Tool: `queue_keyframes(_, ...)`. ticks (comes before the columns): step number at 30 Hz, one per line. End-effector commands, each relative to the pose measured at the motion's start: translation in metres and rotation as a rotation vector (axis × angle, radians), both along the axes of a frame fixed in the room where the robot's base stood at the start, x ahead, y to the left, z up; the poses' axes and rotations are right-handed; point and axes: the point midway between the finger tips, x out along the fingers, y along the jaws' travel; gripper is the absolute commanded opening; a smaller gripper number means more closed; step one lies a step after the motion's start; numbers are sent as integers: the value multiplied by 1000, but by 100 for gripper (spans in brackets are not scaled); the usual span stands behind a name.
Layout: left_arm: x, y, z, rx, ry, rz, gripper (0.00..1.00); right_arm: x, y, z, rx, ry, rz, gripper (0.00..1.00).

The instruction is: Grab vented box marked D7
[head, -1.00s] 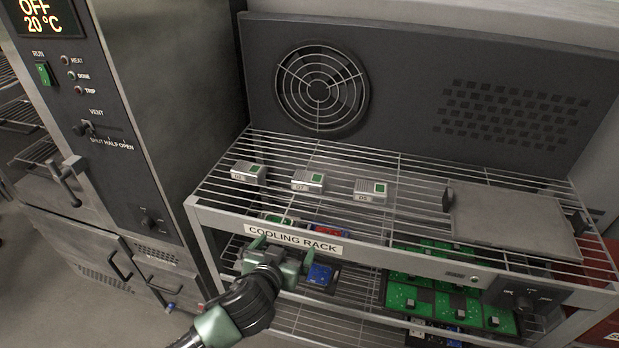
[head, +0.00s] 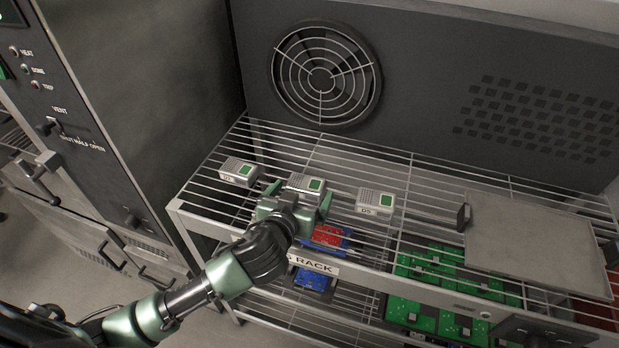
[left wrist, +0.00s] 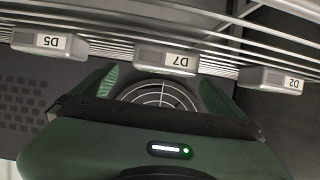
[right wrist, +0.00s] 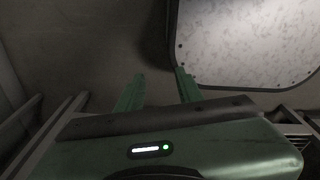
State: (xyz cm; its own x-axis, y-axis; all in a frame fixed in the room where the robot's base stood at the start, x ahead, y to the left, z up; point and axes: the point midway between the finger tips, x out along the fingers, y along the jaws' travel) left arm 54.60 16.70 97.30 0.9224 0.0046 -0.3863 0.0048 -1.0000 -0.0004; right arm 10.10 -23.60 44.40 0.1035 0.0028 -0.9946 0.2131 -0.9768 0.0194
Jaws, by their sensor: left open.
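The gripper hides part of the box's lower front in the head view. My right gripper (right wrist: 159,86) shows only in its wrist view, with an empty gap between its fingers.
Similar boxes flank it: D2 (head: 240,172) to the left and D5 (head: 375,203) to the right. A flat grey tray (head: 535,245) with handles lies at the right of the shelf. Behind stands a dark panel with a round fan (head: 322,78). Circuit boards lie below.

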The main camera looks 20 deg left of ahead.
Motion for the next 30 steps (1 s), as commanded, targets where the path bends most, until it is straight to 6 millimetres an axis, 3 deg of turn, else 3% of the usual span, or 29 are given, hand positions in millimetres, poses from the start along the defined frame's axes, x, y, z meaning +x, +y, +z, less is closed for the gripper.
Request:
queue_keyframes(9,30,5,-7,4,0,1,100,-24,4,13,3,33,0,36)
queue_keyframes(16,54,5,-20,1,1,-1,100,-17,4,19,4,24,0,36)
queue_keyframes(25,56,5,-23,1,2,-1,100,-8,4,19,5,11,0,36)
queue_keyframes(30,56,5,-23,1,2,-1,53,-9,3,19,4,12,-1,36)
